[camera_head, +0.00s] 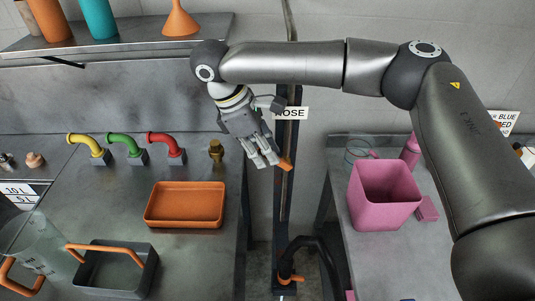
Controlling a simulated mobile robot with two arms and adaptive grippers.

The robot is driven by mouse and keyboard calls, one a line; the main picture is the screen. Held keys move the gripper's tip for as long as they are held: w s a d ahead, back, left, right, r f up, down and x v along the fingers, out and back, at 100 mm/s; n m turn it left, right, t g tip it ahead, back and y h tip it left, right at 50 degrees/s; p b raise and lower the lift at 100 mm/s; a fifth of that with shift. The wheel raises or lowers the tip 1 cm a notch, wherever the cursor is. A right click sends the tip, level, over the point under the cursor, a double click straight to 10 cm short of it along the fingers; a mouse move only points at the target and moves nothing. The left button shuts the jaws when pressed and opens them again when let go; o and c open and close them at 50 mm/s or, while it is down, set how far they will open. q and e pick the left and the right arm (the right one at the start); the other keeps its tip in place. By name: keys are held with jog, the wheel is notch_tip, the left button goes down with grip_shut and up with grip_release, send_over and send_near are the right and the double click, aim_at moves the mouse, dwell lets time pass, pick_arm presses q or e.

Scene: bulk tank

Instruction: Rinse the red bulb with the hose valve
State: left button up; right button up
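A dark post marked HOSE (283,205) stands between the two counters. A small orange lever (286,164), which looks like the hose valve's handle, shows at the post. My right gripper (267,161) reaches down to it from the upper left, its fingertips right beside the lever. I cannot tell whether the fingers grip it or only touch it. A black hose (318,248) curves at the foot of the post, near another orange part (291,279). I cannot make out a red bulb. My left gripper is not in view.
The left counter holds yellow, green and red bent pipes (163,142), a brass fitting (216,150), an orange tray (185,222), a grey caddy (120,285) and a clear jug (38,245). The right counter holds a pink bin (383,205). A shelf (120,40) hangs at upper left.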

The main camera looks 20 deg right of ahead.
jog(key=shift+x, duration=0.85)
jog(key=shift+c, duration=0.4)
grip_shut()
